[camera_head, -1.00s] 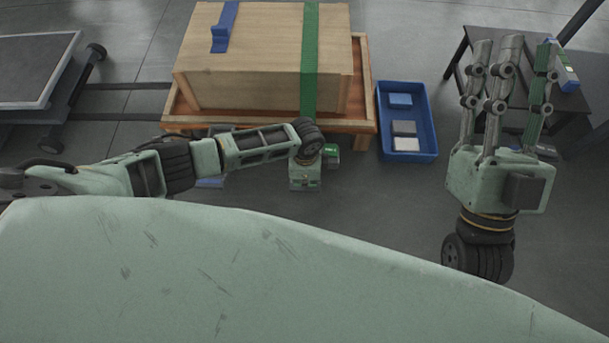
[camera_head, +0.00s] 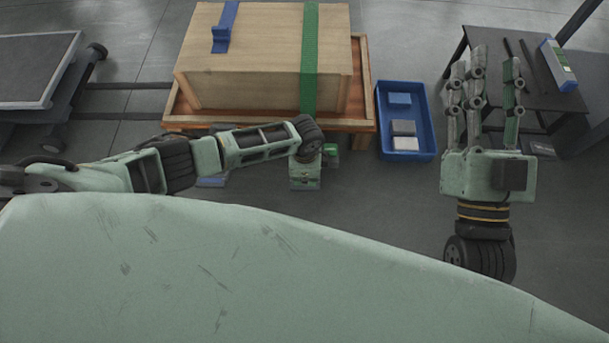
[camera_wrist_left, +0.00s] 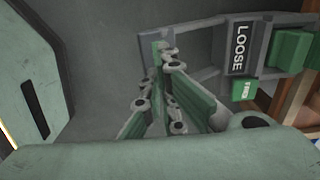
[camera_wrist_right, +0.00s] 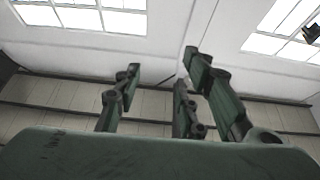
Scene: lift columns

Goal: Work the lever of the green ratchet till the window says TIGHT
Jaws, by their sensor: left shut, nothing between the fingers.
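The ratchet's window (camera_wrist_left: 241,50) reads LOOSE in the left wrist view, on a grey ratchet body with a green block (camera_wrist_left: 293,50) beside it. A grey ratchet part that looks like the lever (camera_wrist_left: 153,55) reaches left, behind my fingertips. In the head view the green ratchet (camera_head: 331,157) shows only partly, low at the crate's front. My left gripper (camera_wrist_left: 168,85) is shut and empty, close to the lever; I cannot tell whether it touches. It points down in the head view (camera_head: 305,183). My right gripper (camera_head: 485,75) is open and empty, away at the right.
A wooden crate (camera_head: 255,85) with a green strap (camera_head: 310,60) and a blue strap (camera_head: 222,35) sits on a pallet. A blue bin (camera_head: 406,150) holds several small items. A dark table (camera_head: 515,75) stands right, a cart (camera_head: 40,75) left. Floor between bin and right arm is clear.

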